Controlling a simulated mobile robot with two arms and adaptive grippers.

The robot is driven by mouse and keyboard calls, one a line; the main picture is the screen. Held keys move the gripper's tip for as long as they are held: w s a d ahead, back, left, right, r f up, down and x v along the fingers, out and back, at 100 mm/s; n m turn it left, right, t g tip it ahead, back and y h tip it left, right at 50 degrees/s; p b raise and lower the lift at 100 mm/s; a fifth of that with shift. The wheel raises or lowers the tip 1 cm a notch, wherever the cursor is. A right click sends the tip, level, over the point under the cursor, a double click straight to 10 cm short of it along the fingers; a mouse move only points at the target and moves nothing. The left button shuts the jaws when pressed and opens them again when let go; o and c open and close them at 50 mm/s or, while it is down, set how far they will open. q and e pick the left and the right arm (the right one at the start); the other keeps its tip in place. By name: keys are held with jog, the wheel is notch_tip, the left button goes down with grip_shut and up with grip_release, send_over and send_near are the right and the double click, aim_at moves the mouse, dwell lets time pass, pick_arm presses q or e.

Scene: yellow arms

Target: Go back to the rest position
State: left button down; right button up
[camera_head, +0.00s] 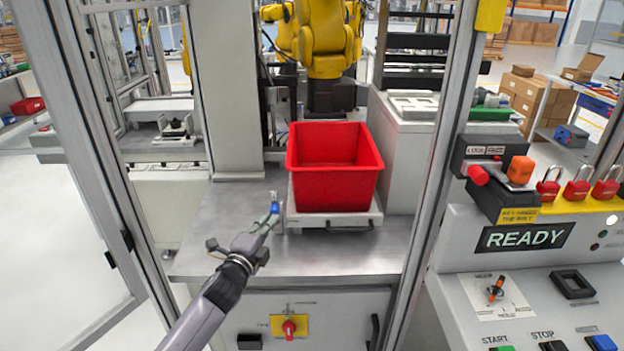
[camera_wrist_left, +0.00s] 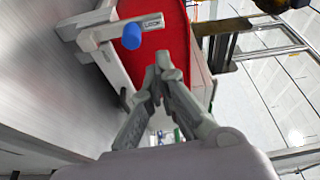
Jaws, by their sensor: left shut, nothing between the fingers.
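My left gripper (camera_head: 272,214) reaches in from the lower left over the metal table (camera_head: 340,254), at the left front of a red bin (camera_head: 334,190). In the left wrist view its fingers (camera_wrist_left: 163,62) come together at the tips with nothing between them. A small blue-tipped lever (camera_head: 275,207) shows at the fingertips in the head view. In the left wrist view the blue knob (camera_wrist_left: 132,36) sits apart from the fingertips, up and to the left. The red bin stands upright and looks empty on a light platform (camera_head: 306,219). My right gripper is not in view.
Metal frame posts (camera_head: 437,150) flank the opening. A yellow robot arm (camera_head: 326,38) stands behind the bin. A control panel with a READY sign (camera_head: 524,237) and red padlocks (camera_head: 577,190) is at the right. A red knob (camera_head: 289,328) is on the cabinet front.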

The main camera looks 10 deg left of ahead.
pick_arm(q)
jog(key=s+d+f+n+g+y, duration=0.25)
jog(key=s+f+n+g, duration=0.35)
jog(key=s+f+n, duration=0.75)
jog(key=s+d+f+n+g+h, duration=0.15)
jog(key=s+g, duration=0.25)
jog(key=s, duration=1)
jog(key=s+d+f+n+g, duration=0.1)
jog(key=s+d+g, duration=0.3)
jog(key=s, duration=1.1)
notch_tip(320, 180, down, 24)
jog(key=a+g, duration=0.1)
jog(key=g, duration=0.1)
jog(key=s+a+f+g, duration=0.1)
jog(key=s+a+f, duration=0.2)
jog(key=s+f, duration=1.4)
jog(key=shift+s+f, duration=0.4)
jog(key=shift+f, duration=0.15)
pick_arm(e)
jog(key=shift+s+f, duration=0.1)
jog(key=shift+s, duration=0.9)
